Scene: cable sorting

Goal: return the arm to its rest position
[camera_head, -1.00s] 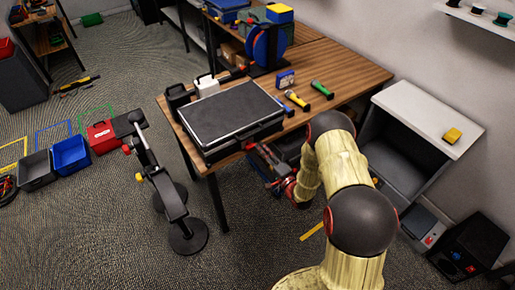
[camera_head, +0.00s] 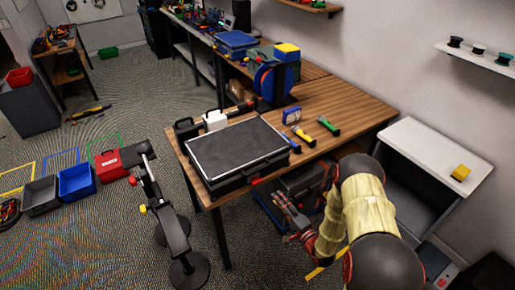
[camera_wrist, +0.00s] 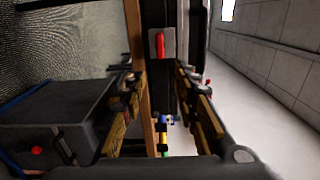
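My arm (camera_head: 365,215) reaches in from the lower right of the head view, bent down beside the wooden workbench. My gripper (camera_head: 277,196) is below the bench's front edge, apart from the black case on top. In the wrist view my gripper (camera_wrist: 158,80) shows two yellow-and-black fingers spread wide, with nothing held between them. A dark case side with a red latch (camera_wrist: 160,44) shows beyond the fingers, apart from them.
A dark box (camera_wrist: 55,125) is close to the left finger. A white cabinet (camera_head: 435,148) stands right.

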